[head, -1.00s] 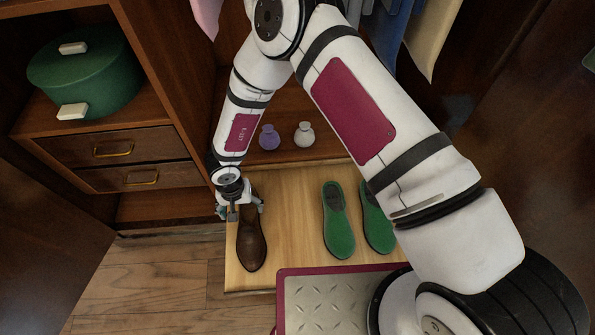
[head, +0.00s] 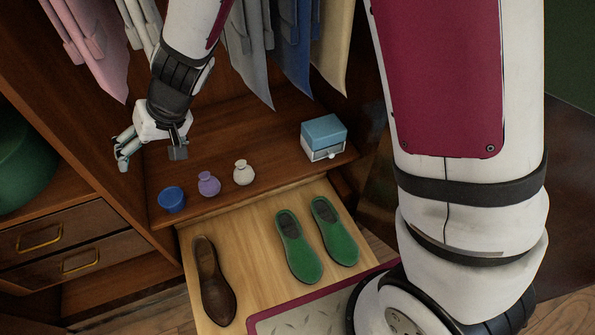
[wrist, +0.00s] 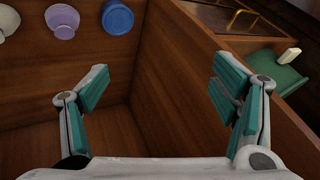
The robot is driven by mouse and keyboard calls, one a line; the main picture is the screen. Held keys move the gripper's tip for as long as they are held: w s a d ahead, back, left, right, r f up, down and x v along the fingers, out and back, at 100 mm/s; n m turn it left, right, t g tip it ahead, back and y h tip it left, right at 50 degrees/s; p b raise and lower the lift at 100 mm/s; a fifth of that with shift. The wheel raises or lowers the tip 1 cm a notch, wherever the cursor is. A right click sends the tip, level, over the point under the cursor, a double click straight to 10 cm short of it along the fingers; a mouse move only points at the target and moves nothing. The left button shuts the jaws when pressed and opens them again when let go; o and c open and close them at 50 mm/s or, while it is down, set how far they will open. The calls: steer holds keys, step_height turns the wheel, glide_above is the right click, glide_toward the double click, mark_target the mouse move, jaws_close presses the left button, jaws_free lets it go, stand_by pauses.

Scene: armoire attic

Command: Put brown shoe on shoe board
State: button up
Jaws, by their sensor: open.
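A brown shoe (head: 213,279) lies on the left part of the light wooden shoe board (head: 258,250), toe toward the front. A pair of green shoes lies to its right on the same board, the left green shoe (head: 298,247) and the right green shoe (head: 333,231). My gripper (head: 150,153) is open and empty, raised inside the armoire, above and behind the brown shoe and apart from it. In the wrist view my gripper (wrist: 160,105) shows spread fingers with nothing between them. The brown shoe is not in the wrist view.
A blue bowl (head: 171,200), a purple vase (head: 208,184) and a white vase (head: 243,173) stand on the shelf behind the board. A blue-topped box (head: 323,138) is at right. Clothes hang above. The armoire's left partition (wrist: 215,60) is close to my gripper.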

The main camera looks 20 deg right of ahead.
steer(key=s+d+r+g+h, duration=0.1)
steer(key=s+d+r, duration=1)
steer(key=d+r, duration=0.15)
steer(key=s+d+r+m+h, duration=0.1)
steer(key=s+d+h, duration=0.1)
steer(key=s+d, duration=0.7)
steer(key=s+d+r+m+g+h, duration=0.1)
steer(key=s+d+m+h, duration=0.1)
steer(key=s+d, duration=0.8)
steer(key=s+h, duration=0.1)
steer(key=s, duration=0.1)
steer(key=shift+s, duration=0.4)
steer(key=shift+r, duration=0.1)
steer(key=shift+w+g, duration=0.25)
steer(key=shift+g, duration=0.05)
